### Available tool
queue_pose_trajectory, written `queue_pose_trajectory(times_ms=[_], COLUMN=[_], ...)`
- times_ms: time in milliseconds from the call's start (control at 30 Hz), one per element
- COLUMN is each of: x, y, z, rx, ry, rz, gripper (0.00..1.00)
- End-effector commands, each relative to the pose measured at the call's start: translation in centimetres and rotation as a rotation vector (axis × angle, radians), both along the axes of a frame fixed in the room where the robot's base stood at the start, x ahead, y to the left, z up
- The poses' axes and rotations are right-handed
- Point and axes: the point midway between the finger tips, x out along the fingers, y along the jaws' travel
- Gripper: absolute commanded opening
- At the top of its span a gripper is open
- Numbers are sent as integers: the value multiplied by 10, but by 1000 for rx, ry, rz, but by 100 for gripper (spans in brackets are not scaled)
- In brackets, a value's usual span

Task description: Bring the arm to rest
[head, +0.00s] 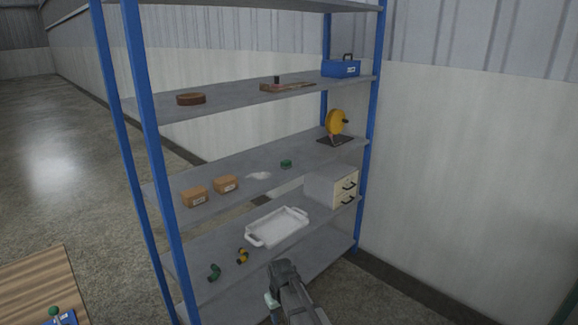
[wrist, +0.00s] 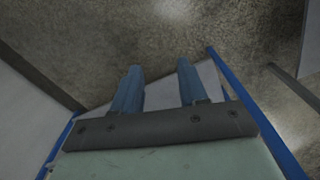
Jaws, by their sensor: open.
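My gripper (wrist: 158,80) shows in the wrist view with its two blue fingers spread apart and nothing between them. Beyond the fingers are a grey shelf board, blue posts and the speckled floor. In the head view my arm reaches in at the bottom middle, in front of the shelf's lower boards. The fingertips cannot be made out clearly there. No hose can be made out hanging in either view.
A blue-posted shelf (head: 146,150) fills the middle. It bears a white tray (head: 277,227), a drawer box (head: 330,186), a yellow reel (head: 336,122), a blue toolbox (head: 341,68) and small cartons (head: 195,197). A wooden table (head: 35,285) stands lower left. Floor at far left is clear.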

Motion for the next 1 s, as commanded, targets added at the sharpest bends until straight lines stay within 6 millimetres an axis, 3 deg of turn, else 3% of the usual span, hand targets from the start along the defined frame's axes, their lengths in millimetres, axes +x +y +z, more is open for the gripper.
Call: queue_pose_trajectory(times_ms=[33, 200, 300, 500, 700, 1000], x=[-14, -42, -59, -87, -112, -148], y=[-27, -95, -126, -169, -198, -196], z=[-6, -24, -32, -42, -52, -96], rx=[-1, 0, 0, 1, 0, -23], ry=[2, 1, 0, -1, 4, 98], rz=[-50, -200, -275, -392, -478, -471], gripper=[43, 43, 43, 43, 43, 43])
